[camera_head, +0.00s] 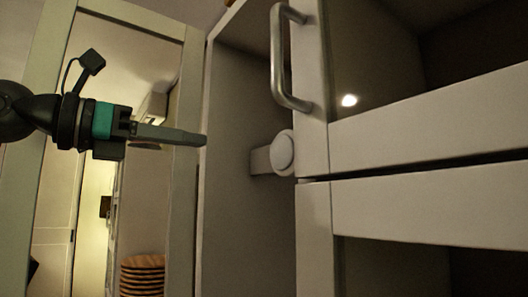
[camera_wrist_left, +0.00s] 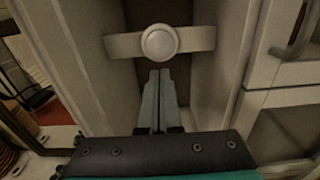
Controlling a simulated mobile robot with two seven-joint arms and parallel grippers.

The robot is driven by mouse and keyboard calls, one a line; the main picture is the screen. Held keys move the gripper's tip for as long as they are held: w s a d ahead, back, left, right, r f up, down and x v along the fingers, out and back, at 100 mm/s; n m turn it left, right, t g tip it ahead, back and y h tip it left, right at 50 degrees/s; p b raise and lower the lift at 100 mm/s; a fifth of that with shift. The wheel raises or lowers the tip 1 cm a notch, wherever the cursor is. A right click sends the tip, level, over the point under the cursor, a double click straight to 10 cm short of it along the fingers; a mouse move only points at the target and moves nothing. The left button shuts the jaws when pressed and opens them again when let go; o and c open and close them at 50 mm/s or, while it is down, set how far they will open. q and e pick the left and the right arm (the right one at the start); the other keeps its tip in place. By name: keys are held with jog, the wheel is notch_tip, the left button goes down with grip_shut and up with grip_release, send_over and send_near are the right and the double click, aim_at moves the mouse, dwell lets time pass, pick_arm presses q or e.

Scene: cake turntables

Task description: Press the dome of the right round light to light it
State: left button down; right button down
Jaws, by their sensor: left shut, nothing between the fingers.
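A round light with a pale dome (camera_head: 283,152) sits on a flat light band inside a narrow cabinet recess, just left of a door edge. Its dome looks unlit. In the left wrist view the dome (camera_wrist_left: 159,42) is centred on the band, straight beyond my fingertips. My left gripper (camera_head: 204,140) comes in from the left, with its fingers together and empty. Its tips are left of the dome in the head view, apart from it. In the left wrist view the fingertips (camera_wrist_left: 160,74) show just below the dome. My right gripper is in neither view.
A metal handle (camera_head: 290,58) stands out above and right of the dome. Pale cabinet walls close in on both sides of the recess. A framed mirror or glass door (camera_head: 150,160) stands behind my left arm. A small bright spot (camera_head: 348,100) shows on the glass at right.

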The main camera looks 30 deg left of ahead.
pick_arm(q)
jog(key=shift+w, duration=0.1)
jog(key=p, duration=0.8)
send_near(278, 152)
jog(key=x, duration=0.6)
jog(key=shift+w, duration=0.1)
jog(key=shift+w+d, duration=0.1)
jog(key=shift+w, duration=0.2)
jog(key=shift+w, duration=0.1)
